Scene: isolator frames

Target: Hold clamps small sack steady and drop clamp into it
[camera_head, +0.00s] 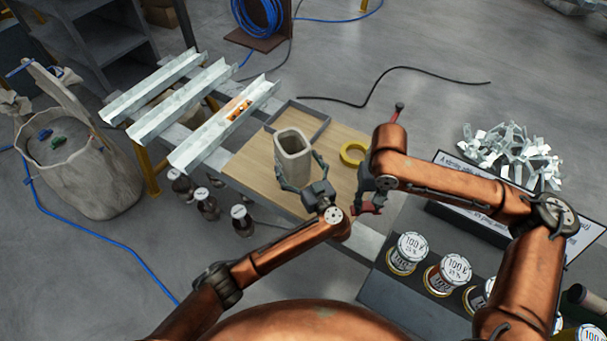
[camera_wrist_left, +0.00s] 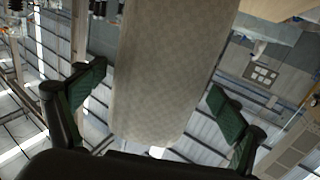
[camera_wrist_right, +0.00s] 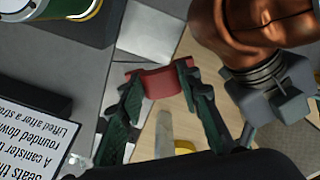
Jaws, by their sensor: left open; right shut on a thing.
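The small sack (camera_head: 292,160), pale grey-beige with an open top, stands upright on a wooden board. My left gripper (camera_head: 298,178) is open, with one finger on each side of the sack. In the left wrist view the sack (camera_wrist_left: 170,75) rises between the spread green-padded fingers (camera_wrist_left: 160,100), with gaps showing on both sides. My right gripper (camera_head: 368,204) is shut on a red clamp (camera_wrist_right: 158,83), which spans its fingertips in the right wrist view. The clamp is right of the sack and apart from it. The inside of the sack is mostly hidden.
A grey tray (camera_head: 322,116) and a yellow tape roll (camera_head: 354,153) lie near the sack. Metal channels (camera_head: 225,125) and dark bottles (camera_head: 242,220) are left. A large sack (camera_head: 85,180) holds blue and green items. White-lidded canisters (camera_head: 407,254) and metal scraps (camera_head: 510,150) are right.

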